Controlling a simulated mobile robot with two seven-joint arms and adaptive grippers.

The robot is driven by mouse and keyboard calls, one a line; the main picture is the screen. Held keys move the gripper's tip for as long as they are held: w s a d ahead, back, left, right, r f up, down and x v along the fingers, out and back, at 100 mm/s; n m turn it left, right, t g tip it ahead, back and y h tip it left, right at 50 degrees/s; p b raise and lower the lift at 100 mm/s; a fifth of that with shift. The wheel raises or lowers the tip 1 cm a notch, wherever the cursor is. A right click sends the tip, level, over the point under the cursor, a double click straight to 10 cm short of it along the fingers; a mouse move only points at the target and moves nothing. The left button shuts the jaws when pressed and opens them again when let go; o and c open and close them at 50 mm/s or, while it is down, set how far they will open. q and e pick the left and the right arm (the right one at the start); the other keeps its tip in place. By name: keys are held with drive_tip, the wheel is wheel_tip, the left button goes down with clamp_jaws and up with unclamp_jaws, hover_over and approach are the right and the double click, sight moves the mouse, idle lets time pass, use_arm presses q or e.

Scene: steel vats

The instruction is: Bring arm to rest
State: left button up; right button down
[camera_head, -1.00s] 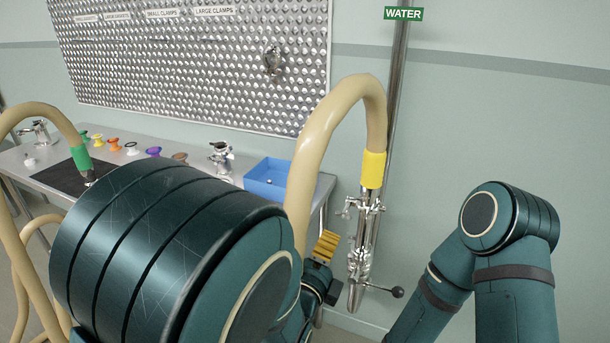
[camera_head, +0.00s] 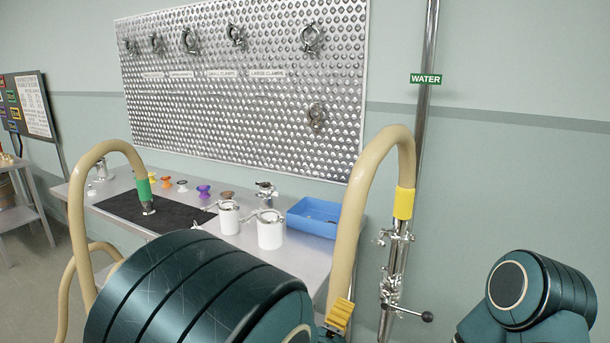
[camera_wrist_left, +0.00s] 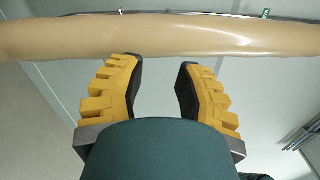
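My left gripper (camera_head: 340,314) shows in the head view as a yellow ridged finger behind my large dark green arm joint. In the left wrist view my left gripper (camera_wrist_left: 157,66) has its two fingers well apart, with nothing between them. A beige hose (camera_wrist_left: 150,36) runs across just beyond the fingertips there; I cannot tell whether they touch. In the head view a beige hose (camera_head: 357,215) with a yellow band rises close to the left gripper. My right arm is at the lower right, and its gripper is out of view.
A steel table (camera_head: 110,189) holds a black mat (camera_head: 176,214), white canisters (camera_head: 270,229), a blue bin (camera_head: 314,216) and small coloured parts. A steel pipe with a WATER sign (camera_head: 425,79) and valve stands right of the hose. A studded panel (camera_head: 250,110) covers the wall.

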use_arm(q)
drive_tip(key=s+a+f+n+g+y, duration=0.1)
drive_tip(key=a+f+n+g+y, duration=0.1)
drive_tip(key=a+f+n, duration=0.4)
drive_tip(key=s+a+f+n+g+y, duration=0.1)
drive_tip(key=a+f+n+g, duration=0.15)
drive_tip(key=f, duration=0.55)
drive_tip(key=s+a+f+n+g+y, duration=0.1)
drive_tip(key=a+f+n+g+y, duration=0.15)
drive_tip(key=a+f+n, duration=0.35)
drive_tip(key=s+a+f+n+g+h, duration=0.2)
drive_tip(key=s+f+n+g, duration=0.5)
drive_tip(key=s+n, duration=0.5)
wheel_tip(320, 180, down, 3)
drive_tip(key=shift+s+a+r, duration=0.15)
drive_tip(key=shift+s, duration=0.15)
